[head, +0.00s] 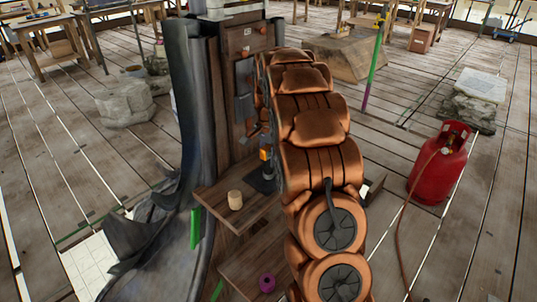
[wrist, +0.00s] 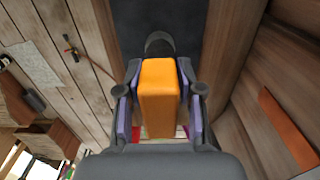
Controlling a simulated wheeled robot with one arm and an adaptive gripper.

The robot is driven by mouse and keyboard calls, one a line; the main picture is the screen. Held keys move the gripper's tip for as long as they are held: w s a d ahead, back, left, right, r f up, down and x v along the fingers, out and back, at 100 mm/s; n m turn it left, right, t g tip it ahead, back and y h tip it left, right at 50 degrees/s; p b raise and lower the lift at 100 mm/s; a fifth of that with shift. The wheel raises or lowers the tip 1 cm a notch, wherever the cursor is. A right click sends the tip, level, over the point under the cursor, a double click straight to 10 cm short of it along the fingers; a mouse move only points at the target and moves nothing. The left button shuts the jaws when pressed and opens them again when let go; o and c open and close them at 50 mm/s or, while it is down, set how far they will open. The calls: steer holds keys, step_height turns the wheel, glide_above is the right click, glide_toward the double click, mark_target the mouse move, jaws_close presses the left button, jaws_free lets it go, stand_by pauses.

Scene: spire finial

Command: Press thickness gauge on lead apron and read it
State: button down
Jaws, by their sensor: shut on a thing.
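The thickness gauge is an orange block (wrist: 159,95) with a dark round tip (wrist: 159,45), seen in the wrist view. My gripper (wrist: 158,88) is shut on it, one finger on each side. In the head view the gauge (head: 264,154) shows as a small orange patch beside my copper-coloured arm, above a wooden ledge. A flat dark grey sheet, apparently the lead apron, lies beyond the tip in the wrist view (wrist: 160,14) and under the gauge on the ledge in the head view (head: 262,181). I cannot tell whether the tip touches it. No gauge reading is visible.
A wooden post (head: 232,90) stands behind the ledge (head: 232,208), with a large grey draped sheet (head: 184,110) at its left. A red gas cylinder (head: 438,165) with a hose stands at right on the plank floor.

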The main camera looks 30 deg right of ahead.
steer(key=shift+f, duration=0.2)
steer(key=c, duration=0.7)
jaws_free()
steer(key=shift+o, duration=0.2)
steer(key=shift+r, duration=0.1)
step_height(320, 180, up, 11)
steer(key=shift+w+f, duration=0.1)
steer(key=shift+r, duration=0.55)
steer(key=shift+a, duration=0.1)
